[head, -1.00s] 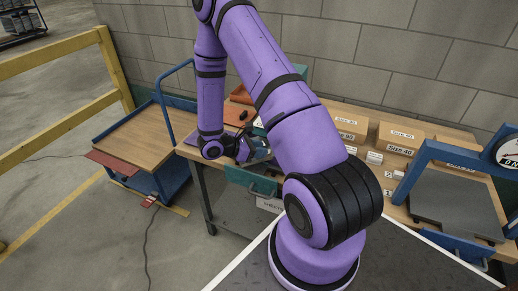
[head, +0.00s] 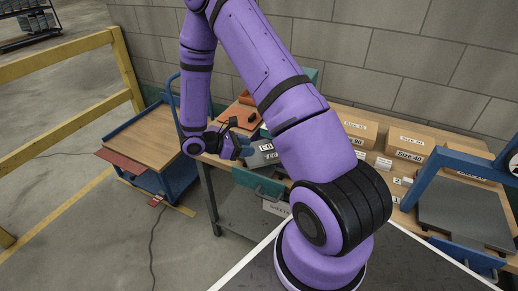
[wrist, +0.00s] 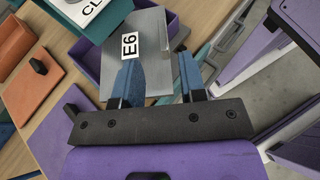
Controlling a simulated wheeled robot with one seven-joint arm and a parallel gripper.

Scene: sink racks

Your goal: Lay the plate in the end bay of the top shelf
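A grey metal plate-like piece with a white E6 label (wrist: 150,48) lies ahead of my gripper in the wrist view. In the head view a grey labelled piece (head: 262,158) shows beside my gripper (head: 236,148), at the bench's left end. In the wrist view my gripper (wrist: 158,68) has its two blue fingers well apart.
An orange piece with a black knob (wrist: 35,85) and a purple panel (wrist: 60,132) lie left of my gripper. A teal drawer (head: 258,183) juts from the bench. Cardboard boxes (head: 408,143) and a blue-framed scale (head: 462,212) stand right. A blue cart (head: 150,150) stands left.

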